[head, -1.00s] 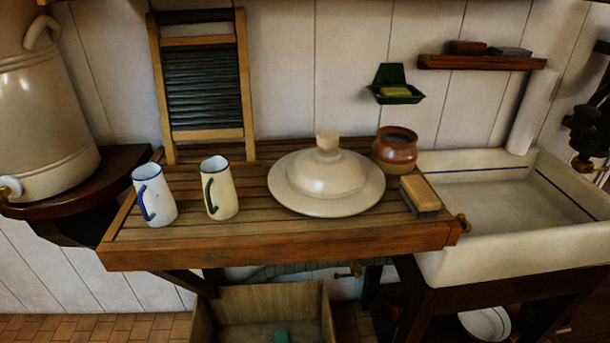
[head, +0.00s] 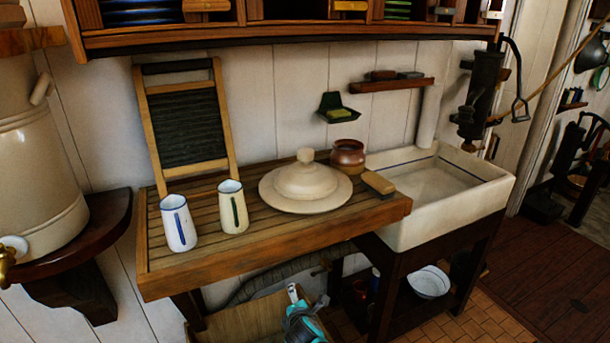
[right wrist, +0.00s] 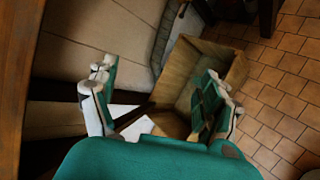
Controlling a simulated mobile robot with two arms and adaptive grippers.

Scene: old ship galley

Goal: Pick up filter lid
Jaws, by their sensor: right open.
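The filter lid (head: 306,185) is a round cream lid with a wide rim and a knob on top. In the head view it lies flat, knob up, on the slatted wooden draining board (head: 258,258). My right gripper (head: 307,298) shows at the bottom of the head view, below the board's front edge and apart from the lid. In the right wrist view its two fingers (right wrist: 157,82) are spread with nothing between them. The lid does not show in the right wrist view. My left gripper is in neither view.
Two enamel jugs (head: 179,223) stand left of the lid. A brown pot (head: 347,155) and a brush (head: 378,183) are close on its right, before the sink (head: 450,205). A wooden crate (right wrist: 240,72) is below the board. A washboard (head: 186,125) leans behind.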

